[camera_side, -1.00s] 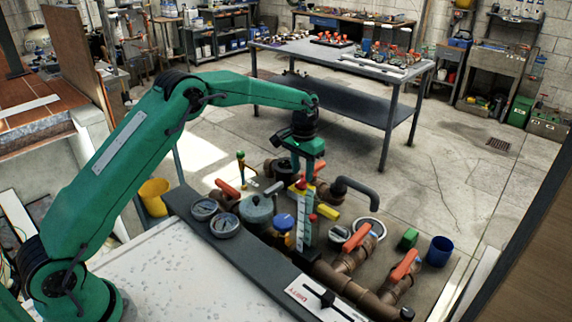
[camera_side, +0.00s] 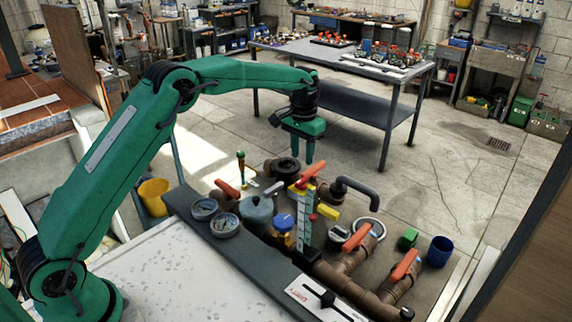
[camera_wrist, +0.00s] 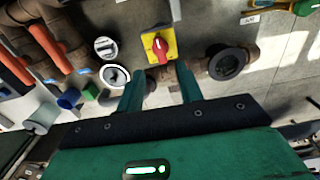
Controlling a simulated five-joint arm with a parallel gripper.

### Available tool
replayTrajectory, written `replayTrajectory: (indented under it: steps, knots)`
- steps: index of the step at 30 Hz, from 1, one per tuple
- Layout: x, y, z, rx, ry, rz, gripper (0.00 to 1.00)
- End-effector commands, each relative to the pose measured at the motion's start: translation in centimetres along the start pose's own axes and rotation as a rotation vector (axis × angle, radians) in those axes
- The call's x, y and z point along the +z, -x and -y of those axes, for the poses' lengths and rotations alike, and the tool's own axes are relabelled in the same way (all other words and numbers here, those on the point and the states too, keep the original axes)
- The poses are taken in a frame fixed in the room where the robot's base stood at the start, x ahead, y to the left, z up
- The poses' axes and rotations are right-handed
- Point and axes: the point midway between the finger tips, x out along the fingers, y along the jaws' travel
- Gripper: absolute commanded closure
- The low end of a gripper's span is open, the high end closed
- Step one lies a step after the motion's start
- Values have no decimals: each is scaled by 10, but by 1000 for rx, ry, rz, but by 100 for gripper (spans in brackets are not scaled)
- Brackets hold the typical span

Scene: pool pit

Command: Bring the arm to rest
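My gripper (camera_side: 295,158) hangs from the green arm, pointing down over the far side of the pipework. Its two green fingers are apart with nothing between them. In the wrist view, the open fingers (camera_wrist: 160,70) lie on either side of a yellow plate with a red knob (camera_wrist: 158,46), which is below and apart from them. Brown pipework (camera_side: 345,270) with orange-red handles lies under and in front of my gripper. A black round pipe flange (camera_side: 287,168) is just below the fingers in the side view. My arm is bent and extended outward.
A blue cup (camera_side: 439,251) and a green block (camera_side: 407,239) stand at the right. A yellow bucket (camera_side: 153,196) stands at the left. Two round gauges lie on the dark ledge (camera_side: 232,246). A grey worktable (camera_side: 340,58) stands behind, with clear floor between.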

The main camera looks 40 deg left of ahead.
Motion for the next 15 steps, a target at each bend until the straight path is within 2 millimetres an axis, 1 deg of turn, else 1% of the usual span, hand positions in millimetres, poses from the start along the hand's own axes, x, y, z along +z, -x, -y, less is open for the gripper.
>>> replayTrajectory:
  steps: [5,8,15]
  knots:
    - [9,21,0,0,1,-24,64]
    - [20,37,0,-1,1,-41,64]
    - [54,81,0,-1,3,-96,64]
